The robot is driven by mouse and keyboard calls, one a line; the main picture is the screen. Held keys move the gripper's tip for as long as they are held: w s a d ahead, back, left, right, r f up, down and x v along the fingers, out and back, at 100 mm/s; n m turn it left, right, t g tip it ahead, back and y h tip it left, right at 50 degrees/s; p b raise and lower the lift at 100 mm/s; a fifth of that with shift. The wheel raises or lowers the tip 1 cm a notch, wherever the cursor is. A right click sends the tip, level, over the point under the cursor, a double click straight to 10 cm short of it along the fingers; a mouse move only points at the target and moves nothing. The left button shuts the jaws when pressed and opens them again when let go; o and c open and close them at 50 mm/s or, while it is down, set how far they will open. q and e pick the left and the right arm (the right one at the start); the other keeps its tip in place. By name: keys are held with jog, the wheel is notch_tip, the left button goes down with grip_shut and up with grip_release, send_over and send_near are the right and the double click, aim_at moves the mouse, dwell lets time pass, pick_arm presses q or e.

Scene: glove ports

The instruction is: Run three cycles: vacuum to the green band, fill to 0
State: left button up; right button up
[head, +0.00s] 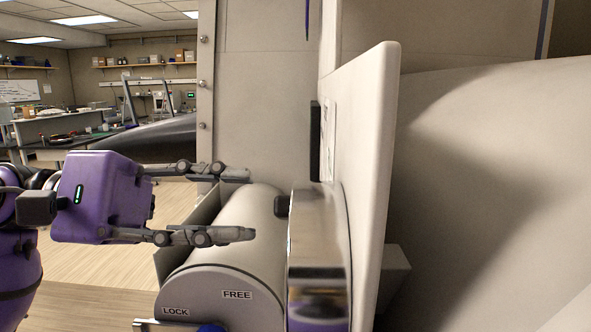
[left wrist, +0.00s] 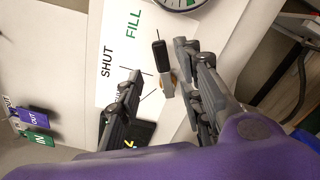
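My left gripper (head: 250,204) is open, its two fingers pointing right toward the edge-on panel (head: 372,150) in the head view. In the left wrist view the open fingers (left wrist: 160,58) lie on either side of a valve lever with a black grip (left wrist: 159,52). I cannot tell whether they touch it. The lever stands beside a white plate (left wrist: 118,45) printed SHUT and FILL, its grip toward the FILL side. Part of a round gauge (left wrist: 178,3) with a green mark is cut off at the top edge; its needle cannot be read. My right gripper is out of view.
A pale cylinder (head: 235,240) marked LOCK and FREE, with a shiny metal disc (head: 318,265), lies below the left gripper. Purple (left wrist: 33,118) and green (left wrist: 40,139) IN/OUT tags sit at the wrist view's left. Lab benches (head: 70,150) stand far behind.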

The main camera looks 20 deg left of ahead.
aim_at(281, 207)
pick_arm(q)
jog(key=x, duration=0.2)
jog(key=p+x, duration=0.1)
jog(key=x, duration=0.1)
jog(key=s+x, duration=0.1)
jog(key=x, duration=0.1)
jog(key=shift+d+r, duration=0.1)
jog(key=shift+w+d+p, duration=0.15)
jog(key=shift+d+p, duration=0.2)
jog(key=shift+d, duration=0.15)
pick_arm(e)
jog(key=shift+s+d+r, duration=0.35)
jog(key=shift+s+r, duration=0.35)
pick_arm(q)
grip_shut()
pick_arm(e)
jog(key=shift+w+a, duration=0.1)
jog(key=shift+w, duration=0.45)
